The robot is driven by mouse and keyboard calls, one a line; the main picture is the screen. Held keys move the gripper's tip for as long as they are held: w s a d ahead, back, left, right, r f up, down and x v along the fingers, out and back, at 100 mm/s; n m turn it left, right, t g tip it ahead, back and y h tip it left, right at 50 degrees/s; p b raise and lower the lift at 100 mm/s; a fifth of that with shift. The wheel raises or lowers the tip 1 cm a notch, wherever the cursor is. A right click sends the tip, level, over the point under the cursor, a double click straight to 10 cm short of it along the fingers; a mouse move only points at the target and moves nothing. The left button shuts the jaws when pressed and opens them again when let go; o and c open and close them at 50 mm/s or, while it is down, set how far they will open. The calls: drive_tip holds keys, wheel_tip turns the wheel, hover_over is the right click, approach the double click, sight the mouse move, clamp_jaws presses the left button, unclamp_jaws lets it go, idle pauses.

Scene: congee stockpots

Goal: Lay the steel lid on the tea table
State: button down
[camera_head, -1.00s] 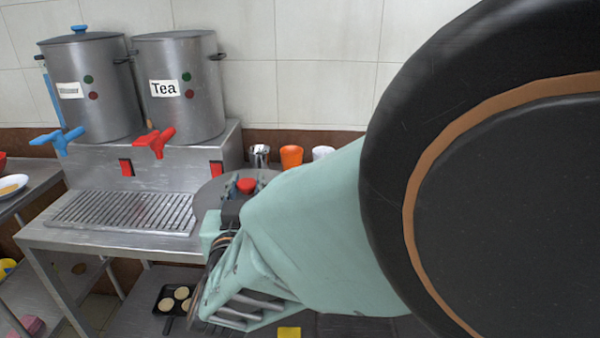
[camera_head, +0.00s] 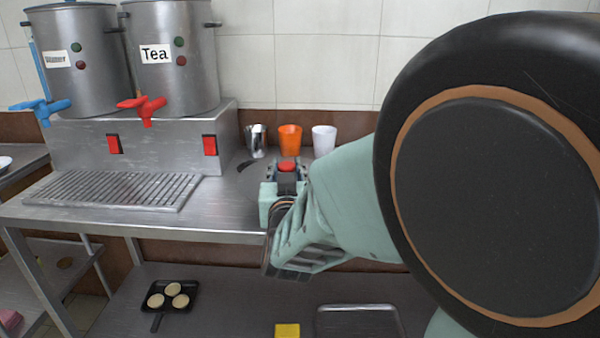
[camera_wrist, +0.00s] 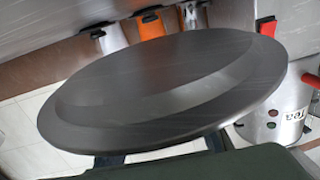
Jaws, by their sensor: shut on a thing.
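The steel lid (camera_wrist: 160,85) is a round grey disc that fills much of the wrist view. Its red knob (camera_head: 287,164) shows between the fingers of my gripper (camera_head: 286,175) in the head view. My gripper is shut on the lid and holds it over the right part of the tea table (camera_head: 228,212). In the head view the disc is hard to tell from the steel tabletop, so I cannot tell whether it touches the table. The Tea pot (camera_head: 178,85) stands open without a lid.
A steel cup (camera_head: 257,140), an orange cup (camera_head: 290,139) and a white cup (camera_head: 323,140) stand behind the gripper near the wall. The drip grate (camera_head: 112,190) lies to the left. A pan with pancakes (camera_head: 172,296) is on the shelf below.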

drive_tip(key=shift+w+d+f+b, duration=0.25)
drive_tip(key=shift+w+f+b, duration=0.05)
drive_tip(key=shift+f+b, duration=0.2)
drive_tip(key=shift+w+d+f+b, duration=0.1)
drive_tip(key=shift+w+f+b, duration=0.05)
drive_tip(key=shift+f+b, duration=1.25)
drive_tip(key=shift+f, duration=0.15)
drive_tip(key=shift+f, duration=0.15)
drive_tip(key=c, duration=1.5)
unclamp_jaws()
